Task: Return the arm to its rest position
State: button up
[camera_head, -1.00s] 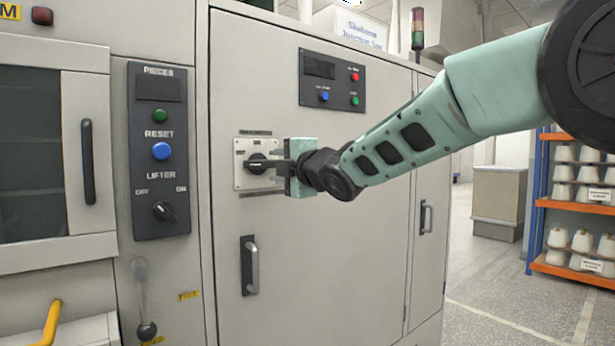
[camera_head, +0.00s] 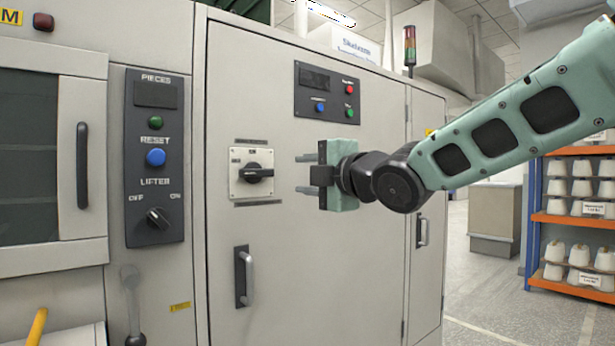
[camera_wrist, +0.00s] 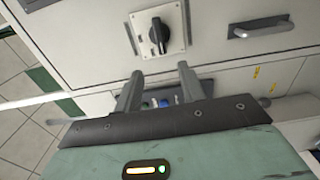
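My gripper (camera_head: 306,174) is in front of the grey cabinet door, to the right of the black rotary switch (camera_head: 256,173) on its pale plate. The fingers are spread apart with nothing between them, and they point left toward the switch without touching it. In the wrist view the two fingers of my gripper (camera_wrist: 158,82) stand apart, with the rotary switch (camera_wrist: 159,34) beyond them. The switch handle lies about level in the head view.
The cabinet (camera_head: 300,260) has a vertical door handle (camera_head: 245,276) below the switch and a button panel (camera_head: 327,92) above. A control panel (camera_head: 154,157) is at left. An orange-shelved rack (camera_head: 575,219) of cones stands at right, with open floor before it.

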jog(key=s+d+f+m+g+h, duration=0.25)
jog(key=s+f+m+g, duration=0.35)
jog(key=s+f, duration=0.65)
jog(key=s+d+f+m+g+h, duration=0.2)
jog(key=s+f+m+g+h, duration=0.25)
jog(key=s+f+m, duration=0.8)
jog(key=s+d+f+n+g+h, duration=0.15)
jog(key=s+d+f+g, duration=0.3)
jog(key=s+f, duration=0.5)
notch_tip(320, 180, up, 13)
jog(key=p, duration=1.2)
jog(key=shift+s+d+f+h+p, duration=0.15)
jog(key=shift+s+h+p, duration=0.15)
jog(key=shift+h, duration=0.15)
